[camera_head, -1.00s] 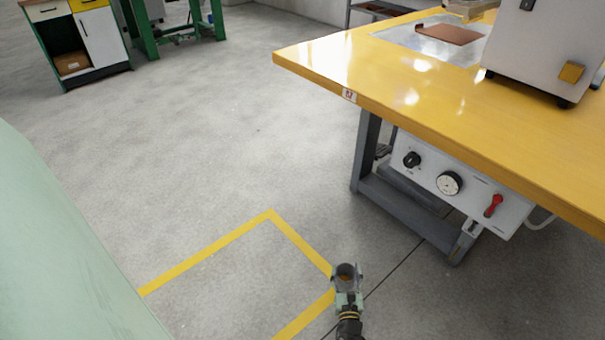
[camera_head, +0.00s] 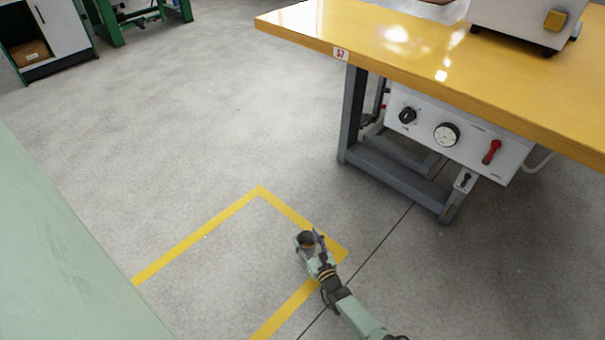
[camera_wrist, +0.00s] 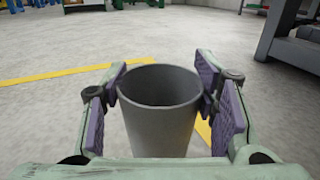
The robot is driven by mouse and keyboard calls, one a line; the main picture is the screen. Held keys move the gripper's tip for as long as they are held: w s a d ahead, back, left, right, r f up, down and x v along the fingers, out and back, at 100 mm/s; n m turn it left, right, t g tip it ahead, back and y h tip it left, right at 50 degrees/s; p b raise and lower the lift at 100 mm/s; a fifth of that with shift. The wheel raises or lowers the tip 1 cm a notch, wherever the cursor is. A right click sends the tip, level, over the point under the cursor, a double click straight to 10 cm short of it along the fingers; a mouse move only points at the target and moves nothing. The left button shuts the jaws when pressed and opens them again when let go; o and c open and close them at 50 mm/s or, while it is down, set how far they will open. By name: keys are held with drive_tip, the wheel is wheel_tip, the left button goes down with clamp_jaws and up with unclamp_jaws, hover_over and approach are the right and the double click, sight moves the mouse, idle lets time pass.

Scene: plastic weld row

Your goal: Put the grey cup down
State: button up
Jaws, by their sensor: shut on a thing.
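The grey cup (camera_wrist: 160,120) is upright between the purple pads of my gripper (camera_wrist: 161,98) in the wrist view. The pads press on both sides of the cup near its rim, and its open top shows a dark inside. In the head view the cup (camera_head: 306,241) is small, at the end of my gripper (camera_head: 314,251), over the floor area edged with yellow tape. Something brownish shows inside the cup there. How high the cup is above the floor I cannot tell.
A yellow-topped table (camera_head: 430,65) with grey legs stands at the upper right, a control panel (camera_head: 450,133) under its top. Yellow tape (camera_head: 200,233) marks the floor. A pale green surface (camera_head: 60,250) fills the left. The floor between is clear.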

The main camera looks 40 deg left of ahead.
drive_tip(key=b+x, duration=0.1)
drive_tip(key=x, duration=0.3)
drive_tip(key=w+b+x, duration=0.1)
drive_tip(key=x, duration=0.1)
drive_tip(key=shift+w+d+f+b, duration=0.1)
drive_tip(key=shift+d+f+b, duration=0.15)
drive_tip(key=shift+f+b, duration=0.1)
drive_tip(key=shift+w+a+f+b, duration=0.1)
drive_tip(key=shift+f+b, duration=0.75)
drive_tip(key=shift+f, duration=0.05)
drive_tip(key=shift+w+a+f+b, duration=0.1)
drive_tip(key=shift+f+b, duration=0.7)
drive_tip(key=shift+f, duration=0.15)
drive_tip(key=o, duration=1.3)
drive_tip(key=p, duration=0.7)
approach(306, 232)
drive_tip(key=f, duration=0.2)
drive_tip(key=w+a+f, duration=0.1)
drive_tip(key=shift+a+f, duration=0.1)
drive_tip(key=shift+f, duration=0.2)
